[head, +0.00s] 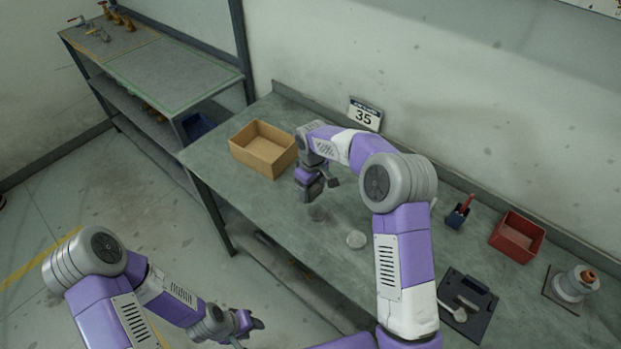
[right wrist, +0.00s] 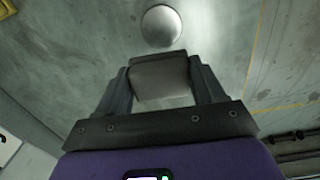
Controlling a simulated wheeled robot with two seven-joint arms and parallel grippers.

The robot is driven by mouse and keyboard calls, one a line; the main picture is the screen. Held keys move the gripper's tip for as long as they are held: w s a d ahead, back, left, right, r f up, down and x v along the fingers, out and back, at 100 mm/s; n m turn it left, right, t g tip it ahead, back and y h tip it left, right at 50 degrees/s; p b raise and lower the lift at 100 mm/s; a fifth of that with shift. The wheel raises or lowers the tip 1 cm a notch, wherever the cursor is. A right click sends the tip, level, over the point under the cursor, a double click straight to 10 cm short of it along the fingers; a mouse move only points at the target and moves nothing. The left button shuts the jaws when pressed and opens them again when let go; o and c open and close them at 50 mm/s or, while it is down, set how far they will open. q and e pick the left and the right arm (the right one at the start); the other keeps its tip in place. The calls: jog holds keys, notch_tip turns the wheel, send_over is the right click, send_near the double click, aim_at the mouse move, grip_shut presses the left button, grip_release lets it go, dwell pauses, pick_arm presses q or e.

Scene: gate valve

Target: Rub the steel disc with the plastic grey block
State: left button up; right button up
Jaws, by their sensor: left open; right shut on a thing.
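The steel disc (head: 356,240) lies flat on the grey-green workbench, a pale round piece near the bench's front edge. It also shows in the right wrist view (right wrist: 162,25), just beyond the fingertips. My right gripper (head: 316,189) is above the bench, to the left of the disc in the head view. In the right wrist view, its fingers are shut on the plastic grey block (right wrist: 160,78). The block is apart from the disc in the picture. My left gripper (head: 246,326) is open and empty, low in front of the bench.
An open cardboard box (head: 262,150) stands left of my right gripper. A red bin (head: 517,237), a dark cup with a red tool (head: 458,215), a black tray (head: 467,300) and a valve part (head: 575,283) are to the right. A shelf (head: 160,72) stands at left.

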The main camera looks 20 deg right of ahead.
jog(key=shift+r+p, duration=0.7)
jog(key=shift+r, duration=0.65)
